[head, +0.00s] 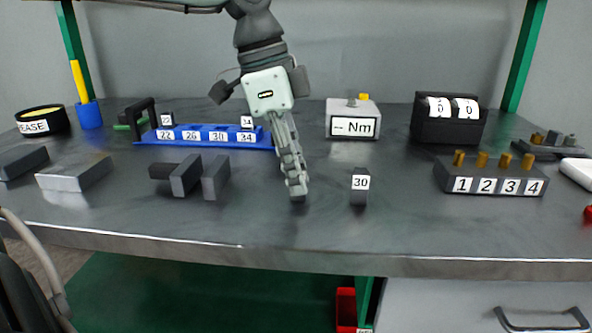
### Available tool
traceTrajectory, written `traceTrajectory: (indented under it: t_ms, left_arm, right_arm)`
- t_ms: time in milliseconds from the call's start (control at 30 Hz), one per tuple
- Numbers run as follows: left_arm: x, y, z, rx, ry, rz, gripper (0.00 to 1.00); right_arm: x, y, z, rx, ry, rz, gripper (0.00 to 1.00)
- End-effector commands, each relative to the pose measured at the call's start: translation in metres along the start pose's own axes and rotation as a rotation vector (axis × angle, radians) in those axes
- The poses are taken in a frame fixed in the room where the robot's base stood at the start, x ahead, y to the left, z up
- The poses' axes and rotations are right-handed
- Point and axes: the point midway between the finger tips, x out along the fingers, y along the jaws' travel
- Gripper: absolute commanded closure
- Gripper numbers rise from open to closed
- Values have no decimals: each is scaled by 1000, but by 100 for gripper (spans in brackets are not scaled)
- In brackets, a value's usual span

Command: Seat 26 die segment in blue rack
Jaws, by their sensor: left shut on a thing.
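The blue rack (144,138) lies at the back left, with front labels 22, 26, 30 and 34. One dark die segment (166,119) stands above the 22 label, and another (246,122) above the 34 label. No segment shows above the 26 and 30 labels. My left gripper (297,190) points down in front of the rack's right end, its fingers shut. A small dark piece (298,199) shows at its fingertips, low over the bench; the fingers hide most of it and no number shows. A dark segment labelled 30 (359,190) stands on the bench to its right. My right gripper is not in view.
Grey blocks (215,178) and a flat metal block (75,173) lie left of my gripper. A numbered peg block (490,180), a dark counter box (447,120) and an Nm box (353,120) stand to the right. Bench around the 30 segment is clear.

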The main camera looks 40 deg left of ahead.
Motion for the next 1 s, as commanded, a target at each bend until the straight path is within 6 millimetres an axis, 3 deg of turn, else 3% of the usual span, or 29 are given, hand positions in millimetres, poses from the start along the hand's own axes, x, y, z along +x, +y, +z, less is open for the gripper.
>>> traceTrajectory:
  t_ms: [1000]
  left_arm:
    - [-40, 0, -10, 0, 1, -2, 100]
  right_arm:
    - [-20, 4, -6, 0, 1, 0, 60]
